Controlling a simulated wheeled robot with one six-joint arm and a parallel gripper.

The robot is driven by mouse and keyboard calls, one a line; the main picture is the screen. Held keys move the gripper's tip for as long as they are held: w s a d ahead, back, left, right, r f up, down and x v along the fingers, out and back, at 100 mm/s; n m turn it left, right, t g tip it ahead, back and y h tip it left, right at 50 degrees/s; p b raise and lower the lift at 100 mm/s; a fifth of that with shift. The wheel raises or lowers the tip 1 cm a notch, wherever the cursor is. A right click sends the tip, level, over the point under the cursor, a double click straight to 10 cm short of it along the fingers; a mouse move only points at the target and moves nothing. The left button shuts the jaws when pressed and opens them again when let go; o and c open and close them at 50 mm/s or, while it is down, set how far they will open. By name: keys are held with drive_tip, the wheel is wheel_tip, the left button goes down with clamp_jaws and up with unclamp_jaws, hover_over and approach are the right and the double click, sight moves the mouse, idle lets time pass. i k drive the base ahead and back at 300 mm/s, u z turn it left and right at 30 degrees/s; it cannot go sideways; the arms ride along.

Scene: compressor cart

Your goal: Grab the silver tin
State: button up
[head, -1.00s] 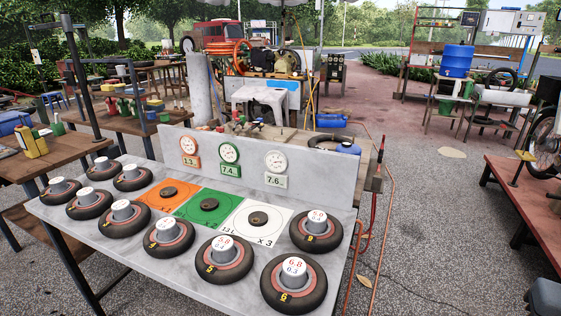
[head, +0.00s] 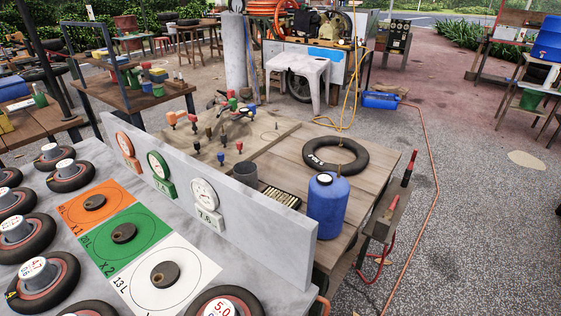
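A small grey, open-topped metal tin (head: 245,173) stands upright on the wooden bench behind the grey upright panel in the head view. It is the only thing I see that fits the silver tin. The panel's top edge hides its lower part. A black case of small brass-coloured pieces (head: 281,196) lies just right of it. My gripper is not in view.
The panel (head: 258,225) with several gauges stands between the tire table and the wooden bench (head: 370,185). On the bench are a blue jug (head: 327,205), a black tire (head: 335,156) and several coloured-handled tools (head: 238,147).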

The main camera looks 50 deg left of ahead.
sight(244, 172)
drive_tip(key=i, duration=1.7)
drive_tip(key=u, duration=2.85)
